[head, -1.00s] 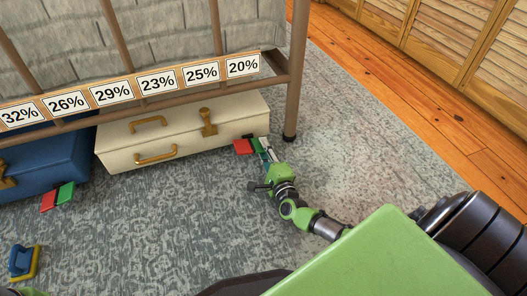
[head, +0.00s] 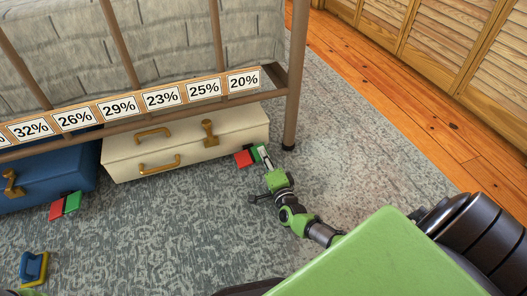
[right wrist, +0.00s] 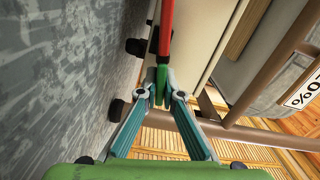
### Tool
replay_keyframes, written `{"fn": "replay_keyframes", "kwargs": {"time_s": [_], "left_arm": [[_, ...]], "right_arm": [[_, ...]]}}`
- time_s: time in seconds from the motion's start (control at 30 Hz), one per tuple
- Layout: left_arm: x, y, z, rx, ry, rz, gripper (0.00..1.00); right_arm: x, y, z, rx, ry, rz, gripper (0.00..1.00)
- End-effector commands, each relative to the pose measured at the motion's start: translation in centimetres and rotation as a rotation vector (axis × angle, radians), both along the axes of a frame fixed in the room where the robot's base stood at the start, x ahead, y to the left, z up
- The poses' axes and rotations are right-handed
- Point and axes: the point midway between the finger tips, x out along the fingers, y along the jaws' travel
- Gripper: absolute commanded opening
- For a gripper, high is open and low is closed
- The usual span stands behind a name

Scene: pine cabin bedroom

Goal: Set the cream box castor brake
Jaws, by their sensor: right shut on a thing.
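The cream box (head: 190,150) is a low case with brass fittings, lying under the bed frame's rail; it also shows in the right wrist view (right wrist: 204,50). At its front right corner sit a red tab (head: 244,158) and a green tab beside it. In the right wrist view the red tab (right wrist: 166,30) rises just beyond the green tab (right wrist: 162,85). My right gripper (head: 263,156) reaches in from the lower right. Its fingertips (right wrist: 162,92) are shut on the green tab and hide part of it. My left gripper is not clearly seen.
A blue box (head: 50,178) with its own red and green tabs (head: 65,206) stands at left. A blue and yellow handled object (head: 33,267) lies on the rug. The bed leg (head: 294,100) stands right of the cream box. Rug to the right is clear.

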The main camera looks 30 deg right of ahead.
Motion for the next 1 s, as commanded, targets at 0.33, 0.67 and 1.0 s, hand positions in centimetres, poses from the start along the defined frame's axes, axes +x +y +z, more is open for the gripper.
{"fn": "replay_keyframes", "kwargs": {"time_s": [0.33,0.67,1.0], "left_arm": [[0.0,0.0,0.4,0.0,0.0,0.0,0.0],[0.0,0.0,0.3,0.0,0.001,0.0,0.0],[0.1,0.0,-1.6,-0.001,0.004,0.0,0.0]], "right_arm": [[0.0,0.1,0.1,-0.048,0.011,0.001,0.0],[0.0,0.1,0.1,-0.046,0.01,0.001,0.24],[0.0,0.0,-0.9,0.087,-0.024,0.002,0.24]]}}
